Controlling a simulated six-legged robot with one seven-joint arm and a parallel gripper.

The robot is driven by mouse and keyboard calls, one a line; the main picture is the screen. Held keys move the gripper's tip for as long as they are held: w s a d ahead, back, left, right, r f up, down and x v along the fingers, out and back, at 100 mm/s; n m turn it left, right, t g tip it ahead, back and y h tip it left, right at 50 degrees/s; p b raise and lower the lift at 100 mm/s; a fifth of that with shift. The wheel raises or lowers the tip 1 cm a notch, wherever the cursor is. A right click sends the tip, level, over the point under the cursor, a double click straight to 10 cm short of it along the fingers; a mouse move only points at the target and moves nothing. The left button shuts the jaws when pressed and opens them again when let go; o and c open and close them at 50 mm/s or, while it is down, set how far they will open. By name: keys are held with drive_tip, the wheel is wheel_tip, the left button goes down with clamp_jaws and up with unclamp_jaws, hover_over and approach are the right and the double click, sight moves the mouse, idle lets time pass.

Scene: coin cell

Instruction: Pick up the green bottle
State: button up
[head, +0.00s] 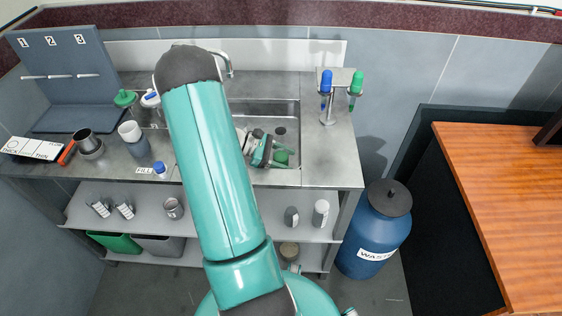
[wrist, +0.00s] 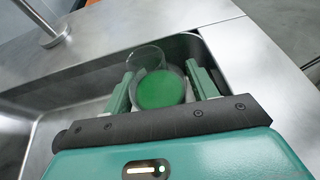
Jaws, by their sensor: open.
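My gripper (head: 266,150) is low over the sink basin, partly hidden by my arm. In the wrist view my gripper (wrist: 160,78) is open, with one finger on each side of a clear round vessel (wrist: 148,56) that shows a green disc-like surface (wrist: 160,90). Gaps or contact at the fingers cannot be told. A green item (head: 281,157) shows at the gripper in the head view. Other green-topped items are a green-capped one (head: 125,98) on the left counter and a green one (head: 355,82) on the stand. Which is the task's bottle is not clear.
The sink (head: 291,110) has raised steel edges around my gripper. A stand (head: 328,118) with a blue item (head: 326,80) rises at the right. A blue waste drum (head: 375,235) stands right.

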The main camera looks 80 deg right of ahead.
drive_tip(key=shift+s+f, duration=0.1)
drive_tip(key=shift+s, duration=0.1)
drive_tip(key=c, duration=0.9)
drive_tip(key=shift+o, duration=0.2)
